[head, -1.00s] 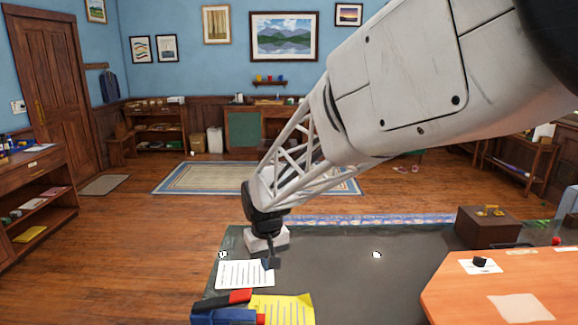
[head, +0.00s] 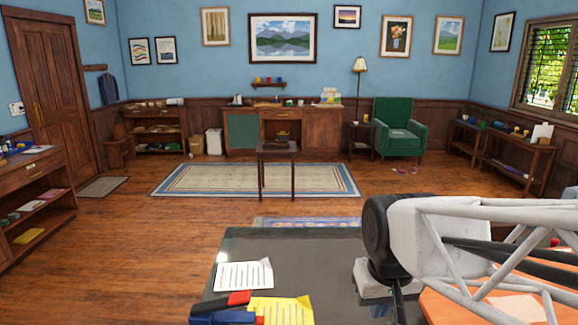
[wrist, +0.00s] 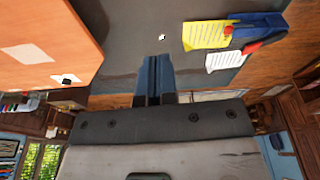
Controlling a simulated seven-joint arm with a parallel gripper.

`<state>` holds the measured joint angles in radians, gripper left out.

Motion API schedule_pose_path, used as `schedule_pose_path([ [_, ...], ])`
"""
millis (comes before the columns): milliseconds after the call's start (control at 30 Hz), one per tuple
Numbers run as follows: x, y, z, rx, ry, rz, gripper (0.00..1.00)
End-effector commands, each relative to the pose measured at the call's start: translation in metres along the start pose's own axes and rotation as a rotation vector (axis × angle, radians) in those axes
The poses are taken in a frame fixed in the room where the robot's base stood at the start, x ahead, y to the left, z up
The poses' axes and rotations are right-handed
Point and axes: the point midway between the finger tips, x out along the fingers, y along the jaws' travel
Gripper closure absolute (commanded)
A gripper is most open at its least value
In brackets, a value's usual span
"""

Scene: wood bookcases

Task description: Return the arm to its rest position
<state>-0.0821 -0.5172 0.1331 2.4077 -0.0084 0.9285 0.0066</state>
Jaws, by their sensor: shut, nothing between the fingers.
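My arm reaches in from the right of the head view, over the dark grey table top (head: 320,262). My gripper (head: 398,303) hangs low over the table, its fingers dark and partly cut off by the lower edge of the picture. In the wrist view the two blue-grey fingers (wrist: 157,64) lie side by side, closed together with nothing between them. No object is held.
A white sheet (head: 243,275), a yellow sheet (head: 280,310) and a blue-and-red object (head: 225,312) lie at the table's left. An orange surface (wrist: 50,35) carries a pale sheet and a small dark item.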

Motion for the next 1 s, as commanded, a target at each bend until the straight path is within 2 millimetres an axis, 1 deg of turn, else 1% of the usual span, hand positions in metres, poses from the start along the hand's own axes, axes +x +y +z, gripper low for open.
schedule_pose_path([
  [33,-0.003,0.006,0.013,0.018,0.01,0.003,1.0],
  [100,-0.005,0.013,0.029,0.039,0.019,0.008,1.0],
  [200,-0.007,0.02,0.048,0.065,0.03,0.013,1.0],
  [300,-0.007,0.024,0.062,0.083,0.037,0.017,1.0],
  [400,-0.007,0.026,0.07,0.094,0.041,0.019,1.0],
  [533,-0.007,0.027,0.074,0.099,0.042,0.02,1.0],
  [1000,-0.007,0.027,0.073,0.098,0.042,0.02,1.0],
])
